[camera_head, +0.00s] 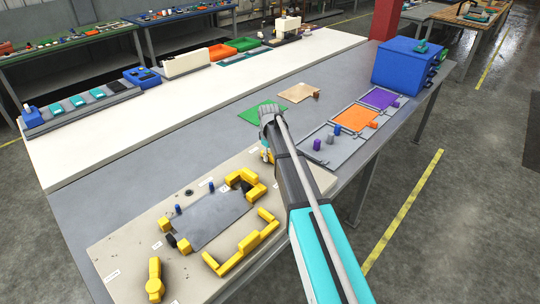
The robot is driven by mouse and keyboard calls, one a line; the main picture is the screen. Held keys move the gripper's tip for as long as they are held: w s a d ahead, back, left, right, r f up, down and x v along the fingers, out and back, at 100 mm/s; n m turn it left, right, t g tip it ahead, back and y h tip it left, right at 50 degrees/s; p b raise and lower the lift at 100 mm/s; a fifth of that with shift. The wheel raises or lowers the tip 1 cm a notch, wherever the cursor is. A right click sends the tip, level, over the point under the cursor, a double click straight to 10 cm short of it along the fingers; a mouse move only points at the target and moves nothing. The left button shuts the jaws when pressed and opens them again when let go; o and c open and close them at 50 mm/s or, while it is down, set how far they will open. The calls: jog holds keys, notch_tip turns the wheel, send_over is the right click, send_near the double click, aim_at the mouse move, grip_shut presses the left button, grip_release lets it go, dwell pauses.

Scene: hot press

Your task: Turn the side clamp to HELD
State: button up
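A beige fixture plate (110,252) lies on the grey bench, with a grey metal plate (213,216) in its middle. Several yellow blocks and brackets stand around the metal plate. A yellow lever-like piece (155,281) stands at the near left corner, with small white labels near it. The labels are too small to read, so I cannot tell which part is the side clamp or how it is turned. My gripper (266,156) hangs under my wrist above the far right end of the fixture plate, near a yellow bracket (250,184). My arm hides most of it.
A grey tray (318,152) with coloured pegs, an orange mat (354,118) and a purple mat (381,98) lie to the right. A green sheet (258,112) and tan board (299,92) lie behind. A blue box (408,66) stands far right.

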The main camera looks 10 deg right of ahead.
jog(key=shift+o, duration=0.7)
jog(key=shift+m, duration=0.4)
